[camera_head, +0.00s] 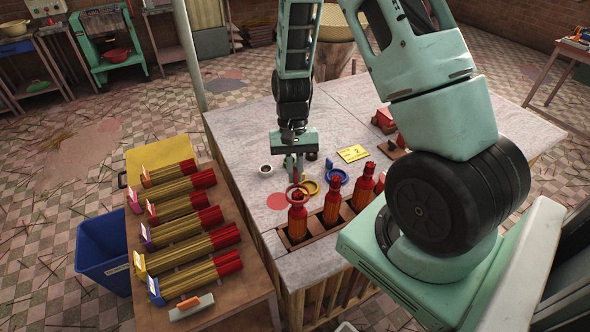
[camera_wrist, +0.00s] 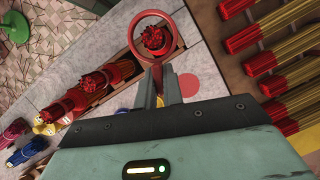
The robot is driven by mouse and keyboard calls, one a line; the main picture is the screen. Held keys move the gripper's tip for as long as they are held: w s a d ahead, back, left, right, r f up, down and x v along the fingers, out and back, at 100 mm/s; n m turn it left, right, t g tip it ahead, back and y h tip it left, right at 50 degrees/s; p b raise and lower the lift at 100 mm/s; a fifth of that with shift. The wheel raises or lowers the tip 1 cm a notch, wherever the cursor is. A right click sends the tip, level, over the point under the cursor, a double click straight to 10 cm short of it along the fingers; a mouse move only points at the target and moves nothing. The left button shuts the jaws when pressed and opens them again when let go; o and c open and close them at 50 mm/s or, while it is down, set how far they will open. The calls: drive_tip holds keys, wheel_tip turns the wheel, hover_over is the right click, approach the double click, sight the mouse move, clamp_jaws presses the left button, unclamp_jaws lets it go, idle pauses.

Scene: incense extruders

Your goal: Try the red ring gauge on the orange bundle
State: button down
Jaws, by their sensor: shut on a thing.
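My gripper (camera_head: 293,168) points down and is shut on the red ring gauge (camera_head: 289,194). In the wrist view the ring gauge (camera_wrist: 139,25) extends beyond the fingertips (camera_wrist: 160,84). An upright bundle with an orange-looking body (camera_head: 297,219) and a red top stands in the leftmost slot of the wooden rack. Its red top (camera_wrist: 153,38) shows inside the ring's outline in the wrist view. The ring is at the height of that tip or just above; I cannot tell whether it encircles it. Two similar upright bundles (camera_head: 332,203) (camera_head: 363,187) stand to its right.
A yellow card (camera_head: 353,153) lies behind. A side stand (camera_head: 245,283) holds several lying bundles with coloured tags. A blue bin (camera_head: 103,252) stands left.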

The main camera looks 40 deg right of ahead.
sight(296, 173)
drive_tip(key=shift+f+b, duration=0.6)
drive_tip(key=shift+f, duration=0.45)
drive_tip(key=shift+f+b, duration=1.65)
drive_tip(key=shift+f, duration=0.65)
drive_tip(key=shift+r, duration=0.15)
drive_tip(key=shift+r+p, duration=4.65)
drive_tip(key=shift+r, duration=0.85)
drive_tip(key=shift+f, duration=0.1)
